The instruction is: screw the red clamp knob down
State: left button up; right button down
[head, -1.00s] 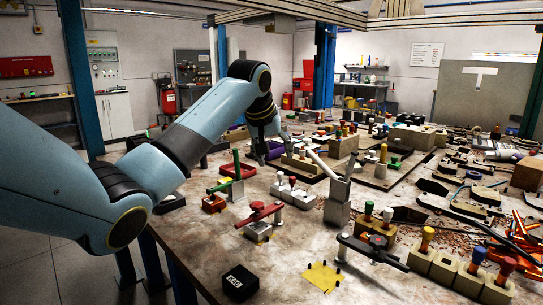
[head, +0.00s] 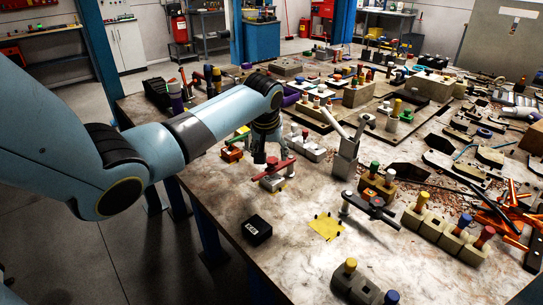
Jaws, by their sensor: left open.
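A red-topped clamp (head: 274,170) stands near the left edge of the table, on a small grey block. Its red bar lies across, with a pale post at the right end. My left gripper (head: 261,157) hangs from the end of my left arm, pointing down, just behind and above the red clamp's bar in the picture. It is open; its fingers are dark and small, and I cannot tell whether they touch the clamp. A dark clamp bar (head: 368,207) with a small red part on it stands further right. My right gripper is out of view.
A black box (head: 256,230) and a yellow sheet (head: 326,227) lie in front of the red clamp. Grey blocks with coloured pegs (head: 441,232) stand at the right. A tall grey block with a lever (head: 346,157) stands right of the gripper. Bare table shows around the yellow sheet.

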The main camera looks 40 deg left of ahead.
pick_arm(q)
jog(key=shift+x, duration=1.15)
jog(key=c, duration=1)
jog(key=shift+r+m+p, duration=0.2)
jog(key=shift+m+p, duration=0.3)
jog(key=shift+a+m+h, duration=0.1)
jog(key=shift+m+h, duration=0.2)
jog(key=shift+m, duration=0.1)
jog(key=shift+f+m+t+p, duration=0.1)
jog(key=shift+m+t+p, duration=0.3)
jog(key=shift+m, duration=0.1)
jog(key=o, duration=1)
